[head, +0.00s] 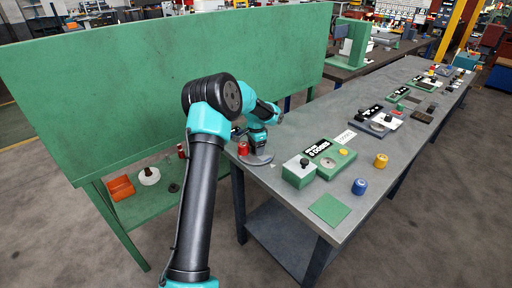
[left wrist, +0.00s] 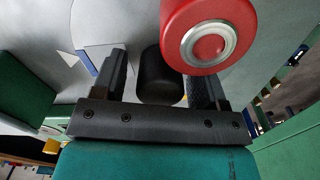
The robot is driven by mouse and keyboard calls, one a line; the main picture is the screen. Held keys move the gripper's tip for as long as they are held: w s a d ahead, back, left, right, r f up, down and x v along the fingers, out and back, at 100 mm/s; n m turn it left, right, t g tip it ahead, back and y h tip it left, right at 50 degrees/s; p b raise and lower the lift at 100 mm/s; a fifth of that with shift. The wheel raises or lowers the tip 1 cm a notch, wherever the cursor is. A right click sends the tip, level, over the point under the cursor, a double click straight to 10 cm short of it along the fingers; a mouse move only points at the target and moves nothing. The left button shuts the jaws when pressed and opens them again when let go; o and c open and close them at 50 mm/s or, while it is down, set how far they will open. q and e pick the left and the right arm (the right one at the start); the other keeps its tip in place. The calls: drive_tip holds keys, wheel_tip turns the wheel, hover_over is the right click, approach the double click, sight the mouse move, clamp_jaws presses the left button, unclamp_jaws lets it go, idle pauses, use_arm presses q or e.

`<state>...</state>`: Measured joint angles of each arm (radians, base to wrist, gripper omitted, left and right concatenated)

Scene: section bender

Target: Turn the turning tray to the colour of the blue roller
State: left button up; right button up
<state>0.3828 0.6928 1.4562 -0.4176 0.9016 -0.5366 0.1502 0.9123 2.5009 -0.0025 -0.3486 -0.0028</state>
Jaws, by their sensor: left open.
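The blue roller (head: 360,187) stands on the bench near its front edge, right of the green fixture. The turning tray (head: 260,160) is a grey disc at the bench's left end, partly hidden by my arm. A red roller (head: 243,148) stands on it and shows large in the left wrist view (left wrist: 208,42). My left gripper (head: 257,146) is over the tray. In the left wrist view its open fingers (left wrist: 158,88) are on either side of a black knob (left wrist: 160,75); I cannot tell whether they touch it. My right gripper is not in view.
A green fixture (head: 324,161) with a black-and-white label stands right of the tray. A yellow roller (head: 381,160) stands beyond the blue one. A green square mat (head: 329,209) lies at the near corner. A tall green panel (head: 150,80) rises behind at left.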

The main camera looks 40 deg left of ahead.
use_arm(q)
wheel_tip(320, 180, up, 18)
drive_tip(key=shift+f, duration=0.25)
idle(0.3)
idle(0.3)
